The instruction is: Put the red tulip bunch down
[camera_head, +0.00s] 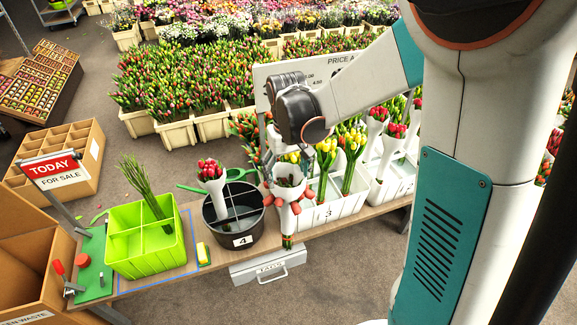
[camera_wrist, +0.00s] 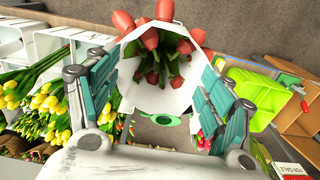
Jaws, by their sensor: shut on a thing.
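My gripper (camera_head: 287,178) is shut on a red tulip bunch in a white paper sleeve (camera_head: 287,220), near the table's front edge between the black bucket and the white crate. The head view does not show whether the stems touch anything. Another white-sleeved red bunch (camera_head: 211,174) stands in the black bucket marked 4 (camera_head: 236,240).
A lime green divided crate (camera_head: 150,264) holds green stems (camera_head: 147,188) inside a blue outline. A white crate marked 3 (camera_head: 335,207) holds yellow tulip bunches (camera_head: 326,158). A white drawer box (camera_head: 268,269) is below the table.

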